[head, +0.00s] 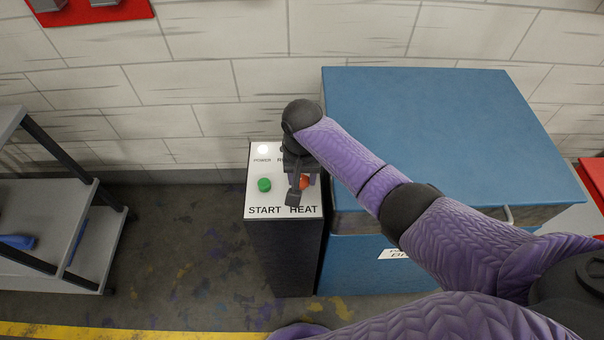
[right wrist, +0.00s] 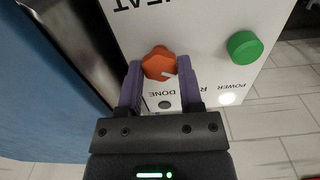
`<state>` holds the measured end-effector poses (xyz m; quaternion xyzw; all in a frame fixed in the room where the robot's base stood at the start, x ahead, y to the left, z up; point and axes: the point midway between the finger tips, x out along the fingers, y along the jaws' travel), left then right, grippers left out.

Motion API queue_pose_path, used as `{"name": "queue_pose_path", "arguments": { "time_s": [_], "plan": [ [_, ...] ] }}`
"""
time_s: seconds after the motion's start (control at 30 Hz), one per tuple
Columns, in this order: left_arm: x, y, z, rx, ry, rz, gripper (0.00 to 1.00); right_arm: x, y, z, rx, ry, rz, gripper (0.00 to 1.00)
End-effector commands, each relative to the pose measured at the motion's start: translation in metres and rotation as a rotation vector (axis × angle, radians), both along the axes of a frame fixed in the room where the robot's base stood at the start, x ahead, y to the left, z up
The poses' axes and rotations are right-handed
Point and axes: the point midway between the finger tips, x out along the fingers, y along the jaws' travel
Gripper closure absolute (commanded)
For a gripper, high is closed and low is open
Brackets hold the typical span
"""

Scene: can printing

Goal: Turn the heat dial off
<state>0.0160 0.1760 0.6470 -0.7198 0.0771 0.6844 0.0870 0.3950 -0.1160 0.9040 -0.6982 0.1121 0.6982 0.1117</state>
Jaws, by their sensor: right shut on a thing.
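The orange heat dial (right wrist: 158,63) sits on the white top panel of a dark control box, above the word HEAT in the wrist view's upside-down lettering. In the head view the right gripper (head: 297,188) reaches down over the panel (head: 256,199) and hides most of the dial (head: 305,182). My left gripper is not in view.
A green START button (head: 264,185) stands beside the dial. The POWER light (head: 263,150) glows white; the DONE lamp (right wrist: 165,104) looks dark. A big blue machine (head: 440,130) stands close on the right. A grey shelf cart (head: 50,215) is at left, with clear floor between.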

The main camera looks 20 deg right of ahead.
Motion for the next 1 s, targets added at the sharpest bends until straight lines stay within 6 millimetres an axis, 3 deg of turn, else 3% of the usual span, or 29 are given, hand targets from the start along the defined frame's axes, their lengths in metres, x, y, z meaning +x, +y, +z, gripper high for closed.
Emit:
{"name": "queue_pose_path", "arguments": {
  "time_s": [0.37, 1.0],
  "plan": [
    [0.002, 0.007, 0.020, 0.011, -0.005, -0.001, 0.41, 0.000, 0.000, 0.003, 0.000, 0.000, 0.207, 1.00],
    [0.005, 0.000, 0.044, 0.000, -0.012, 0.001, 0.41, 0.000, 0.000, 0.001, 0.000, 0.000, 0.814, 1.00]
  ]
}}
